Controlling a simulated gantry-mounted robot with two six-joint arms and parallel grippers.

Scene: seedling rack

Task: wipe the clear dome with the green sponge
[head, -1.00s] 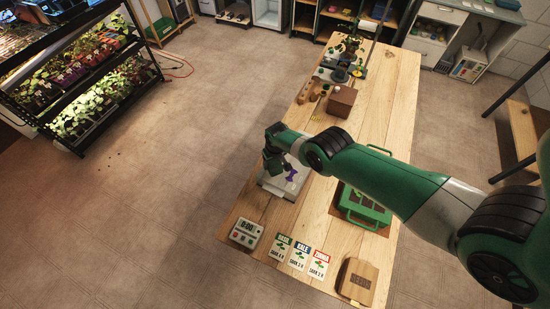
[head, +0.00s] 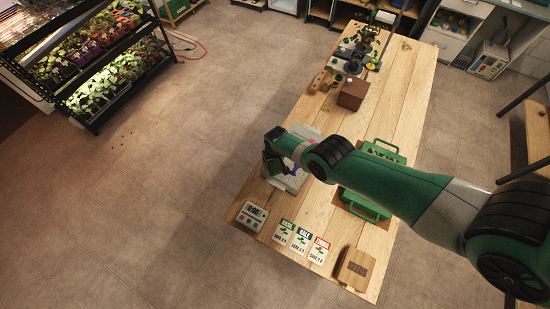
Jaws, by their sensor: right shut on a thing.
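My right gripper (head: 272,162) is over the left edge of the table, above a pale flat tray or board (head: 291,184). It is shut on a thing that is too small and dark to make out. A small purple thing (head: 294,169) shows beside the gripper, partly hidden by my right arm. I cannot pick out the clear dome or the green sponge. My arm hides part of the pale board. My left gripper is not in view.
A brown box (head: 353,94) stands farther back.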

